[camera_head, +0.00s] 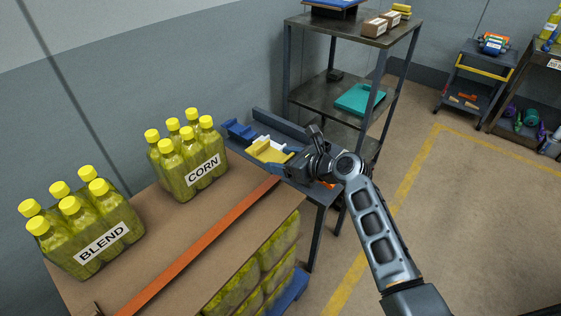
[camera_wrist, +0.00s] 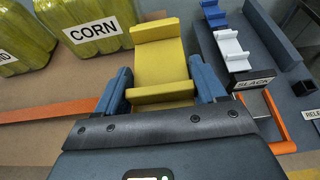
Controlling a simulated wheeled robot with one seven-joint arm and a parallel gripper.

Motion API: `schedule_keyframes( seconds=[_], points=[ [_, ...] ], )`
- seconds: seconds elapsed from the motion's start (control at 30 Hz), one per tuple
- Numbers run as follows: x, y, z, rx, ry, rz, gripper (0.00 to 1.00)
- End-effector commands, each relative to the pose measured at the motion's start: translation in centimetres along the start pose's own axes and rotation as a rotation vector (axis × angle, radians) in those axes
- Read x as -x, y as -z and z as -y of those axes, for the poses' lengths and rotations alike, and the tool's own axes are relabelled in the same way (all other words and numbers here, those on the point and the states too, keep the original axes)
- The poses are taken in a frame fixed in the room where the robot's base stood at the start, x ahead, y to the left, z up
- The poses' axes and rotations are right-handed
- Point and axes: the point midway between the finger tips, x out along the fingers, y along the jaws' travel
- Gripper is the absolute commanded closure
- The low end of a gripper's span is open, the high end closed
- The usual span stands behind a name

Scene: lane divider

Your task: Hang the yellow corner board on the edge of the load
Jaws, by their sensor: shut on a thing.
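My gripper (camera_head: 288,162) is shut on the yellow corner board (camera_head: 268,152), which sticks out to the left of it. In the wrist view the yellow board (camera_wrist: 160,60) stands between the two blue fingers of my gripper (camera_wrist: 161,88), with a raised lip at each end. The load (camera_head: 160,235) is a stack of yellow bottles under a brown cardboard top. In the head view my gripper and the board are beyond the load's far right end, over a grey bench (camera_head: 318,192). The board's underside is hidden.
An orange strap (camera_head: 215,232) crosses the load's top. Bottle packs labelled CORN (camera_head: 190,168) and BLEND (camera_head: 85,235) stand on it. White (camera_wrist: 231,48) and blue (camera_wrist: 213,14) corner boards lie at the bench. A shelf rack (camera_head: 345,85) stands behind; open floor lies right.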

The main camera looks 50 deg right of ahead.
Motion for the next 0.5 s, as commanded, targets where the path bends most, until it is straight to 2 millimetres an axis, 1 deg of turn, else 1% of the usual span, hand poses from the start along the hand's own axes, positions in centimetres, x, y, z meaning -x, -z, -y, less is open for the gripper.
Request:
schedule_keyframes(
  seconds=[0.27,0.33,0.5],
  points=[
    [0.2,-0.3,0.0,-0.001,-0.001,-0.001,0.6],
    [-0.2,0.7,0.0,0.0,-0.001,0.0,0.6],
    [-0.9,2.2,-0.1,-0.001,-0.001,0.0,0.6]
  ],
)
